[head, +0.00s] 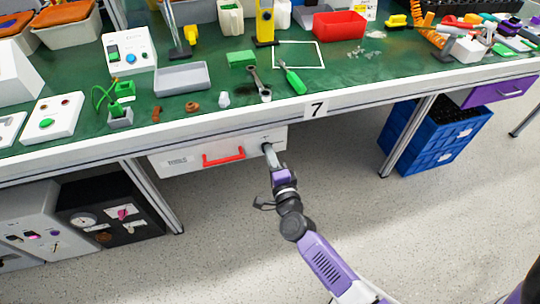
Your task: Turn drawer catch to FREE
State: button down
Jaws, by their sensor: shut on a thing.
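A white drawer (185,162) marked TOOLS hangs under the front edge of the green workbench, below the number 7 sign. It has a red handle (223,157) and appears closed. My gripper (267,149) is at the right end of the drawer front, to the right of the handle. It is shut on the drawer catch there. The catch is mostly hidden behind my fingers, so its pointing direction and the FREE marking cannot be read. Small dark marks show on the drawer front just above my gripper.
The workbench edge (380,96) runs just above my gripper. A table leg and blue crates (433,138) stand to the right. A black box with dials (110,209) and a grey box (38,222) sit below left. The floor (240,240) around my arm is clear.

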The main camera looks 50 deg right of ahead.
jog(key=shift+m, duration=0.4)
jog(key=c, duration=1.4)
grip_release()
jog(key=shift+c, duration=0.2)
jog(key=shift+s, duration=0.1)
jog(key=v, duration=0.7)
jog(key=shift+s+a, duration=0.25)
